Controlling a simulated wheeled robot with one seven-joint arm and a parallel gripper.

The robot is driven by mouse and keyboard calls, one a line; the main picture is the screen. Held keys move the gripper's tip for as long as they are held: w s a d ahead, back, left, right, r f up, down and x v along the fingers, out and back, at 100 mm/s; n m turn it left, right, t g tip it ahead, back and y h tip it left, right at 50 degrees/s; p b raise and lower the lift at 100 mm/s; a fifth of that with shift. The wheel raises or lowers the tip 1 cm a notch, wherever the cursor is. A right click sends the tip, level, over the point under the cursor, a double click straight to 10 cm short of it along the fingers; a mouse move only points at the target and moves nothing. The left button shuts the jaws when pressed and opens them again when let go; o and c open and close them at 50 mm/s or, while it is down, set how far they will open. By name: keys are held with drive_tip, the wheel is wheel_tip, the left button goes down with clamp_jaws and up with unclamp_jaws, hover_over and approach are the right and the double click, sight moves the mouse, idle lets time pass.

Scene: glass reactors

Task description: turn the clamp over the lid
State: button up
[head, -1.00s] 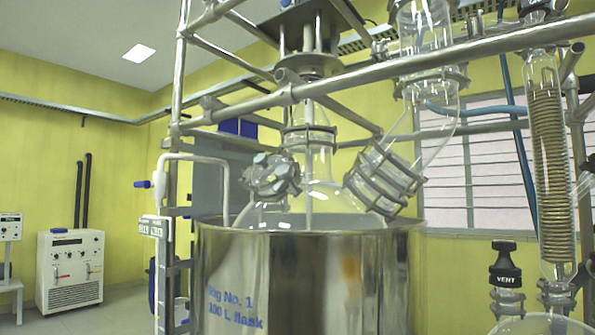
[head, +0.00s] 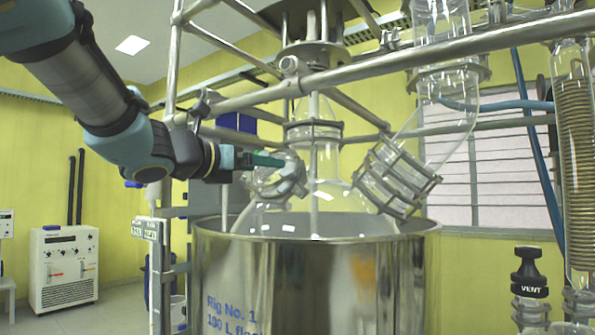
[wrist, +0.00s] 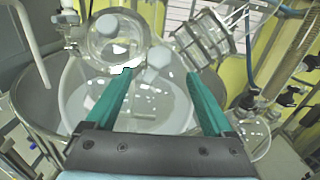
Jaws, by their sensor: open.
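The big glass flask (head: 328,170) sits in a steel vessel (head: 315,285). Its left side neck has a round lid with a grey metal clamp (head: 290,182) at it. In the wrist view the clear round lid (wrist: 112,45) is just beyond my left fingertip, with a metal fitting (wrist: 70,28) at its left edge; I cannot tell whether this is the clamp. My gripper (head: 280,161) reaches in from the left at the lid and partly covers it. In the wrist view its green fingers (wrist: 161,74) are apart with nothing held between them; contact with the lid is unclear.
A clamped glass joint (head: 397,178) stands on the flask's right side. A steel rail (head: 400,70) crosses above the flask. A coil condenser (head: 577,150) and a black VENT cap (head: 529,272) are at the right. A white cabinet (head: 64,268) stands far left.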

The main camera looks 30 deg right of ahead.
sight(286, 168)
drive_tip(key=b+x, duration=0.4)
drive_tip(key=x, duration=0.5)
drive_tip(key=shift+w, duration=0.15)
drive_tip(key=shift+w+d, duration=0.35)
drive_tip(key=shift+d, duration=0.3)
drive_tip(key=shift+f, duration=0.1)
drive_tip(key=c, duration=1.4)
